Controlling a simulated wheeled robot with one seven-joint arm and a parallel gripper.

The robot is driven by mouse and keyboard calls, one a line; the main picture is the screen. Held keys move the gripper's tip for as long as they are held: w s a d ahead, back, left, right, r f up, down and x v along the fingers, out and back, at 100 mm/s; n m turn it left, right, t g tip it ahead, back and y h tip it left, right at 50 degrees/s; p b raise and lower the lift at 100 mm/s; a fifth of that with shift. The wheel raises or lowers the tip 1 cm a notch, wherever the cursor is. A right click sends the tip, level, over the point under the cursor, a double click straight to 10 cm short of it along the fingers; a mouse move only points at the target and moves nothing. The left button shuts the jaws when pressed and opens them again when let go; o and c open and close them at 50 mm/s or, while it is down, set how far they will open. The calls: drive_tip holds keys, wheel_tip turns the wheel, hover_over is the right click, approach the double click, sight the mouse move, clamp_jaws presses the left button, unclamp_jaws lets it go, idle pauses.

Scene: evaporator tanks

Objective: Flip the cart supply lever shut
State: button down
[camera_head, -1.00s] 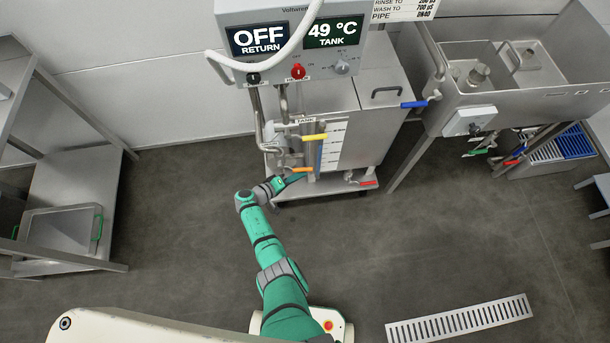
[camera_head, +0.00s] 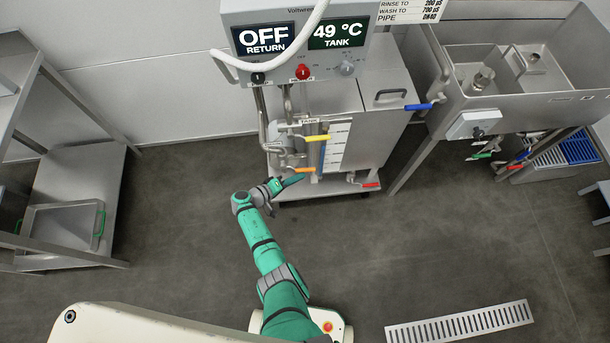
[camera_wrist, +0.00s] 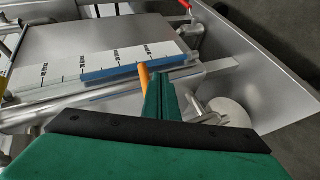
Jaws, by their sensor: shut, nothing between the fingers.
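The tank cart (camera_head: 385,90) stands ahead with several coloured lever handles; I cannot read which one is labelled supply. An orange lever (camera_head: 303,170) sits low on its front left, lying sideways. It also shows in the wrist view (camera_wrist: 144,76), partly hidden by my fingers. My gripper (camera_head: 294,180) is shut and empty, just below and left of the orange lever. In the wrist view my closed green fingers (camera_wrist: 160,98) are right beside the orange handle; I cannot tell whether they touch it.
A yellow lever (camera_head: 315,138) is above the orange one, a red lever (camera_head: 370,185) lower right and a blue lever (camera_head: 418,106) at right. A sink (camera_head: 510,90) stands right, a steel shelf (camera_head: 75,190) left. The floor between is clear.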

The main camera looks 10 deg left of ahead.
drive_tip(key=v, duration=0.8)
drive_tip(key=shift+s+a, duration=0.25)
drive_tip(key=s+d+f+g+y, duration=0.2)
drive_tip(key=s+d+f+y, duration=0.2)
drive_tip(key=s+f, duration=0.55)
drive_tip(key=s+d+r+m+y, duration=0.15)
drive_tip(key=s+y, duration=0.35)
drive_tip(key=s, duration=0.7)
drive_tip(key=s+d+r+m+t, duration=0.1)
drive_tip(key=s+d+r+t, duration=0.1)
drive_tip(key=r, duration=1.1)
drive_tip(key=s+d+r+m+t, duration=0.2)
drive_tip(key=s+d+r+t, duration=0.1)
drive_tip(key=r, duration=1)
drive_tip(key=s+d+r+m+t, duration=0.1)
drive_tip(key=s+d+r, duration=0.3)
drive_tip(key=r, duration=1)
drive_tip(key=shift+d+m+t, duration=0.35)
drive_tip(key=shift+d+t, duration=0.45)
drive_tip(key=shift+d, duration=0.15)
